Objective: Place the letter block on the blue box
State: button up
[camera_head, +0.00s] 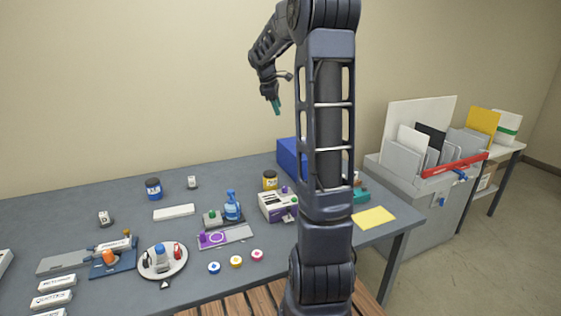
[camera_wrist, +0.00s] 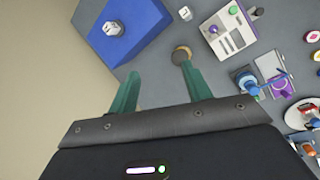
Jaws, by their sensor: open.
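The blue box (camera_wrist: 148,32) fills the upper left of the wrist view. A small white block with dark marks (camera_wrist: 112,28) sits on its top; I cannot read a letter on it. Another small white block with a dark mark (camera_wrist: 185,13) stands on the table beside the box. In the head view the blue box (camera_head: 287,155) is partly hidden behind my arm, and I see no block on it there. My gripper (camera_head: 275,106) is raised above the table near the wall. Its teal fingers (camera_wrist: 160,85) are apart with nothing between them.
A yellow jar (camera_head: 270,180) stands near the box, with a white-and-purple device (camera_head: 277,206) in front. White dice-like blocks (camera_head: 192,182) (camera_head: 105,218), a blue jar (camera_head: 153,189) and a blue bottle (camera_head: 232,205) stand farther left. A yellow sheet (camera_head: 373,217) lies at the right edge.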

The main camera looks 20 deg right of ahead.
jog(key=s+a+r+m+t+y, duration=0.1)
jog(key=s+a+m, duration=0.3)
jog(key=s, duration=0.5)
jog(key=s+a+r+m+t, duration=0.15)
jog(key=s+a, duration=0.35)
jog(key=s, duration=0.5)
jog(key=s+a+f+m+y, duration=0.1)
jog(key=s+f+m, duration=0.1)
jog(key=s, duration=0.4)
jog(key=s+a+f+m+y, duration=0.1)
jog(key=s+a+f+m, duration=0.1)
jog(key=s, duration=0.4)
jog(key=s+a+f+m+y, duration=0.1)
jog(key=s+a+f+m, duration=0.1)
jog(key=s, duration=0.5)
jog(key=shift+a+f+m+t, duration=0.25)
jog(key=shift+f+m+t, duration=0.15)
jog(key=shift+f, duration=0.35)
